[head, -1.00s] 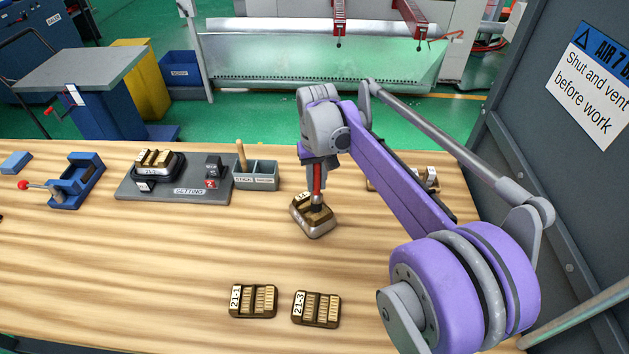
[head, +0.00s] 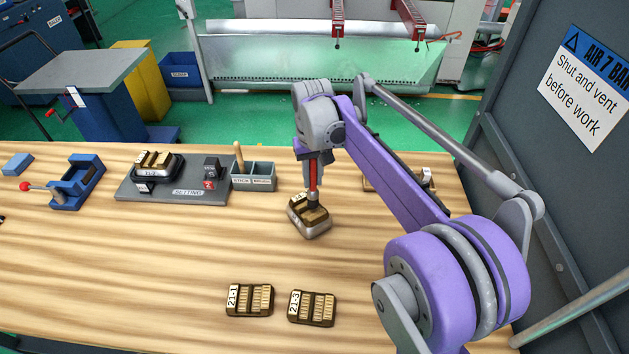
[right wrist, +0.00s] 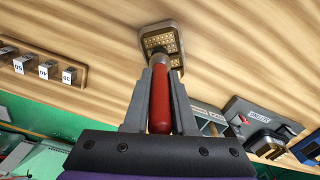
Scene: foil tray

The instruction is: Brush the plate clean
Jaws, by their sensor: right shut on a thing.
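My right gripper (head: 314,168) is shut on a brush with a red handle (head: 313,182), which it holds upright, head down. The brush head is at the brown, grey-rimmed plate (head: 309,228) on the bench, over its far right part; I cannot tell how firmly it touches. In the right wrist view the red brush handle (right wrist: 160,105) sits between the fingers, and the plate (right wrist: 156,30) shows its dotted gold face, partly hidden by the brush. My left gripper is not in view.
Two brown plates, 21-1 (head: 249,299) and 21-3 (head: 312,307), lie at the front. A grey setting board (head: 190,190) with another plate (head: 157,165), and a grey holder (head: 253,177), stand left. A blue clamp (head: 78,183) is further left. A grey panel (head: 560,200) bounds the right.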

